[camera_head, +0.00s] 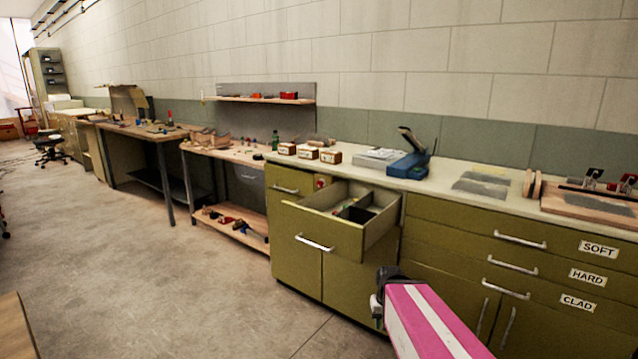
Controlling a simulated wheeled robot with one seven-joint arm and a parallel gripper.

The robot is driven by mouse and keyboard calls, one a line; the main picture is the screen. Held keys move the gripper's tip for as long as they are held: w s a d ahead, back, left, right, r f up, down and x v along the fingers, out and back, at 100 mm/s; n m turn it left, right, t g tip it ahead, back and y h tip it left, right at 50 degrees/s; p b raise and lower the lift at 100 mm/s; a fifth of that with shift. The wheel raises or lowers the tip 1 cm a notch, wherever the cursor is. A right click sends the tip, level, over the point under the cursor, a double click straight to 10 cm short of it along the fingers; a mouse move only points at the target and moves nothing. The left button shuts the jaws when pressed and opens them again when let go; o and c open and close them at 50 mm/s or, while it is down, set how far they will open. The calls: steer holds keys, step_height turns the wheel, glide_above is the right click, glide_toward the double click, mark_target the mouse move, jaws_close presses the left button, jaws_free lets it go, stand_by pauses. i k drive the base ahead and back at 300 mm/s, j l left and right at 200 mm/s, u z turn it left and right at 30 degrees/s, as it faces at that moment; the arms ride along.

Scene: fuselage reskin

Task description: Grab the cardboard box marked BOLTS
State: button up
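Three small brown boxes with pale labels stand in a row on the counter, at the left (287,148), the middle (307,152) and the right (330,157). The lettering is too small to read, so I cannot tell which one is marked BOLTS. My gripper (379,302) is a dark shape at the end of my pink and white arm, low in the picture. It is in front of the green cabinets, well apart from the boxes. Its fingers are mostly hidden, and I cannot see whether it holds anything.
An open drawer (322,230) juts out below the boxes. A blue device (408,165) stands right of them on the counter (470,182), and a green bottle (275,140) stands to their left. Workbenches (225,152) line the wall farther left. The floor (150,250) at left is mostly clear.

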mark_target(285, 149)
steer(key=i+j+u, duration=0.1)
steer(key=u, duration=1)
steer(key=i+u, duration=0.25)
steer(key=i, duration=0.6)
steer(key=i+l+u, duration=0.2)
steer(key=i, duration=0.6)
steer(key=i+u, duration=0.2)
steer(key=i, duration=1.65)
steer(key=i+z, duration=0.25)
steer(key=i, duration=0.25)
steer(key=i+j+z, duration=0.25)
steer(key=i, duration=0.2)
steer(key=i+j+z, duration=0.1)
steer(key=i+z, duration=0.15)
steer(key=i, duration=0.25)
